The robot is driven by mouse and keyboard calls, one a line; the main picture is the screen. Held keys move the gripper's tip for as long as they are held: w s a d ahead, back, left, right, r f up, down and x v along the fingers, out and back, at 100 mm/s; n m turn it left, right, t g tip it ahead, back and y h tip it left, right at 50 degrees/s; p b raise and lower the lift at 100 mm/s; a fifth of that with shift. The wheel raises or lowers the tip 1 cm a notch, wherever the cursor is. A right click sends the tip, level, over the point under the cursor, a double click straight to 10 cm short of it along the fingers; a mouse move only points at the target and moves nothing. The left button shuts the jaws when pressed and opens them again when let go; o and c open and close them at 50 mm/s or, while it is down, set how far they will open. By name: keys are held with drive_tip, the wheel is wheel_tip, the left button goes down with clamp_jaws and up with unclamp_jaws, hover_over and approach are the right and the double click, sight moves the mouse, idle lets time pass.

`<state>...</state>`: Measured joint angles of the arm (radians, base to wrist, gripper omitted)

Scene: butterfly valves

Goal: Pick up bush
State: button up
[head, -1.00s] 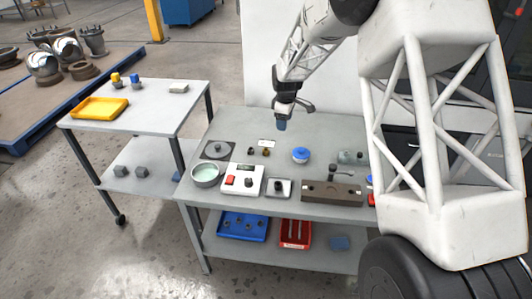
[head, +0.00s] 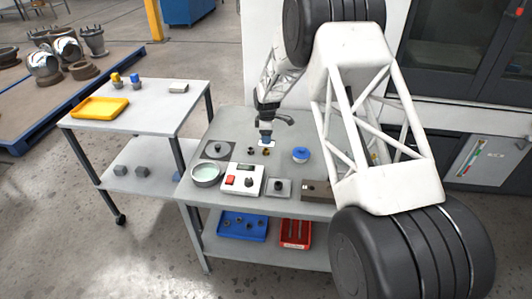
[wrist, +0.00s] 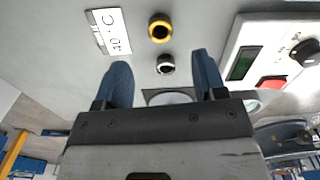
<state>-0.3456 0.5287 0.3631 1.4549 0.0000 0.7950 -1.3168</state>
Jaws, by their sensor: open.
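Two small ring-shaped bushes lie on the grey workbench (head: 232,125). In the wrist view one is a brass-yellow ring (wrist: 160,28), and the other is a smaller silver ring with a dark centre (wrist: 166,64). In the head view they are small brownish spots (head: 251,151) just below my gripper (head: 266,138). My gripper points down over the bench. In the wrist view its blue fingers (wrist: 163,72) are spread apart, with the silver bush appearing between the tips and the brass bush beyond. Nothing is held. The exact height above the bushes is hard to tell.
A "40 °C" label (wrist: 110,32) lies beside the bushes. A white device with a red button (head: 243,180), a bowl (head: 206,174), a blue-topped part (head: 300,154) and a square plate (head: 219,149) stand around. Blue (head: 243,226) and red (head: 296,234) trays sit below.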

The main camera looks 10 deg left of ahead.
sight(266, 149)
drive_tip(key=shift+f, duration=0.1)
drive_tip(key=shift+f, duration=1.15)
drive_tip(key=shift+f, duration=0.15)
drive_tip(key=shift+f, duration=2.45)
drive_tip(key=shift+c, duration=0.4)
drive_tip(key=c, duration=1)
